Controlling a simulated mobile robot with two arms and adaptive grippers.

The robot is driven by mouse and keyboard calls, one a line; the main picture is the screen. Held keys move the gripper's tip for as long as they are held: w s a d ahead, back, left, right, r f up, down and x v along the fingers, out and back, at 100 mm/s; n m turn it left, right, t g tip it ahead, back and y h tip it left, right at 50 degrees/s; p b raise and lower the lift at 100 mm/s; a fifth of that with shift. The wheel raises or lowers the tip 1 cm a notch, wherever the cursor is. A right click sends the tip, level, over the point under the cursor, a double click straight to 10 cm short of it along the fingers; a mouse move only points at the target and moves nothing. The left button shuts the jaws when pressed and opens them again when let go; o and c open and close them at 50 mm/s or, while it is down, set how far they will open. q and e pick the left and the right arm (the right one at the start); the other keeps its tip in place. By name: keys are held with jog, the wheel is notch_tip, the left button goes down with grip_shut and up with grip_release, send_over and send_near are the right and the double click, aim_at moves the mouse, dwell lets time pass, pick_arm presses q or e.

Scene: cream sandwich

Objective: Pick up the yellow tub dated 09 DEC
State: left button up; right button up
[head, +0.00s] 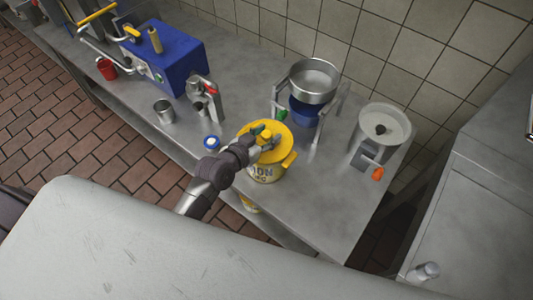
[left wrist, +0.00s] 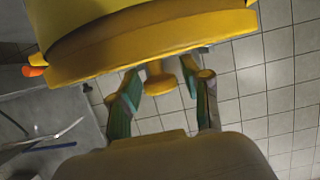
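A yellow-lidded tub (head: 266,174) with a pale, marked side stands near the front edge of the steel counter. Its marking is only partly readable, and I cannot make out a full date. A yellow knob (head: 266,134) rises from the lid, and a yellow handle sticks out at its right. My left gripper (head: 264,139) is over the lid at the knob. In the left wrist view, its teal-padded fingers (left wrist: 163,72) are apart on either side of the knob (left wrist: 160,84), with visible gaps. The yellow lid (left wrist: 150,45) fills the top there. My right gripper is not in view.
A blue-lidded item (head: 212,143) and a metal cup (head: 164,111) are left of the tub. A sieve stand (head: 314,80) is behind it; a round metal machine (head: 382,127) is at right. A blue machine (head: 166,60) stands far left. Counter in front right is clear.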

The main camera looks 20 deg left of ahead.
pick_arm(q)
grip_shut()
jog(key=shift+r, duration=0.1)
